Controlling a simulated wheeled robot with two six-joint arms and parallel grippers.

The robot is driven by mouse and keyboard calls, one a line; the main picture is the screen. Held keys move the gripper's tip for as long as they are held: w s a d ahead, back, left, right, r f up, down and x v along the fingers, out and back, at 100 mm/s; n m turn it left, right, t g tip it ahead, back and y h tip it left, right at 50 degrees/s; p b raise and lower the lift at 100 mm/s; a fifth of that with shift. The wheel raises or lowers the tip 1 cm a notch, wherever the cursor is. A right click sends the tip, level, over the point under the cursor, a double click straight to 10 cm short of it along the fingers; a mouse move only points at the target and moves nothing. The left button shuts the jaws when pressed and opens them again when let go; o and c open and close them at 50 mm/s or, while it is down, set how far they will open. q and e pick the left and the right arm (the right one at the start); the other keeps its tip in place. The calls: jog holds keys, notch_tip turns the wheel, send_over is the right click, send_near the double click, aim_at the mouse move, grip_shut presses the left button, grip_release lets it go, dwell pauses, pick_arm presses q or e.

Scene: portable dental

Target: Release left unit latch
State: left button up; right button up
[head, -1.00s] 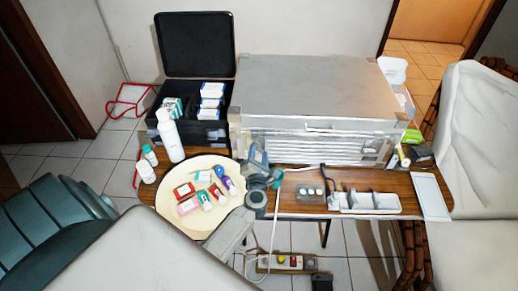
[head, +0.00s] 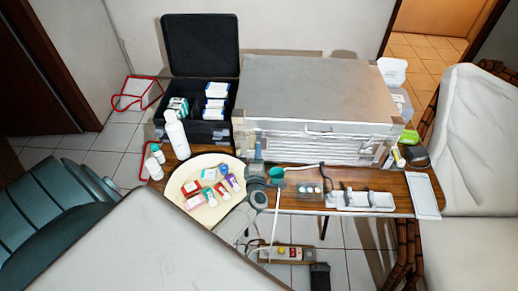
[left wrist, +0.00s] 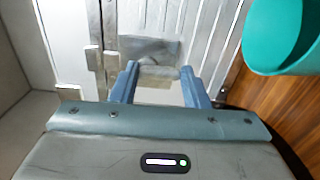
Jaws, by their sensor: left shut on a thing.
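The metal dental unit (head: 318,85) is a large silver case with a flat lid, standing on the wooden table. Its front left latch (left wrist: 155,72) is a small metal plate and bar, seen close up in the left wrist view. My left gripper (left wrist: 158,80) has its two blue fingers on either side of that bar and is shut on it. In the head view the left gripper (head: 259,156) is at the front left of the case and hides the latch there. My right gripper is not in view.
A teal cup (head: 277,172) stands right beside the left gripper and also shows in the wrist view (left wrist: 278,40). A round cream tray (head: 228,205) with several small items lies left of the arm. A white instrument holder (head: 365,200) lies to the right.

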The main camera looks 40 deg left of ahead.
pick_arm(q)
jog(key=shift+m, duration=0.3)
jog(key=o, duration=1)
jog(key=shift+s, duration=0.1)
jog(key=b+v, duration=0.2)
jog(key=v, duration=0.8)
jog(key=shift+s+f+b, duration=0.1)
jog(key=shift+s+b, duration=0.05)
jog(key=shift+b, duration=0.15)
jog(key=shift+s+d, duration=0.15)
